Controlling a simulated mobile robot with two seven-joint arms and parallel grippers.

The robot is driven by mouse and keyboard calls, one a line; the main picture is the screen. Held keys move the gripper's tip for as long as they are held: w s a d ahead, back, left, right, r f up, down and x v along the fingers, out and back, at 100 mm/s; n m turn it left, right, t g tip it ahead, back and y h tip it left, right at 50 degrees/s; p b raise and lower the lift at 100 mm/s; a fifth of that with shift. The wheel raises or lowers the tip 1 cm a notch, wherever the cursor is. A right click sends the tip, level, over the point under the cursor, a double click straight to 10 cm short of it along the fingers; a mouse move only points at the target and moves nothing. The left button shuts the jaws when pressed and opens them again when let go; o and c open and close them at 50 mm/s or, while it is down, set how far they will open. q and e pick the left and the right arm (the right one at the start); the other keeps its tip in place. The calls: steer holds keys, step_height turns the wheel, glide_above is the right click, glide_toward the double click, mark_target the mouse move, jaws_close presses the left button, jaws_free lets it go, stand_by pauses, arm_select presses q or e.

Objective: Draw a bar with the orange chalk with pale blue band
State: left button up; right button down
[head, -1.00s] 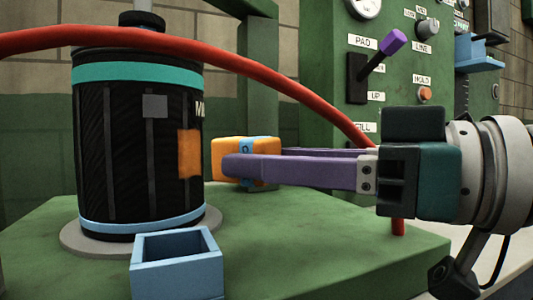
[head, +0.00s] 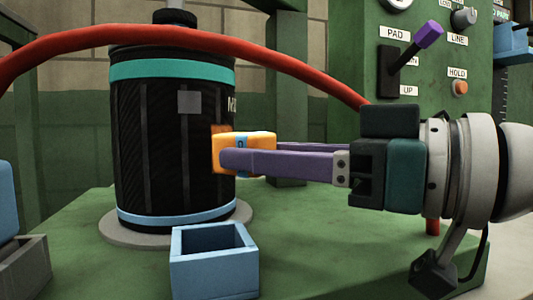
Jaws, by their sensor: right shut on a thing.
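My right gripper (head: 229,160) comes in from the right with long purple fingers. It is shut on the orange chalk with pale blue band (head: 259,140), a blocky piece held level. The chalk's left end overlaps the right side of the black ribbed drum (head: 150,150) in the picture; I cannot tell if it touches. An orange mark (head: 218,129) on the drum shows just above the chalk, its lower part hidden behind the chalk. My left gripper is not in view.
An open pale blue box (head: 190,276) stands in front of the drum on the green bench (head: 320,255). A red hose (head: 240,48) arches across behind the gripper. A green control panel (head: 345,60) stands at back right. A grey holder (head: 25,270) is at the left edge.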

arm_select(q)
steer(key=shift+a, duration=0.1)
arm_select(e)
steer(key=shift+x, duration=1.1)
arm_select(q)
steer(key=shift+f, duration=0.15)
arm_select(e)
steer(key=shift+d, duration=0.1)
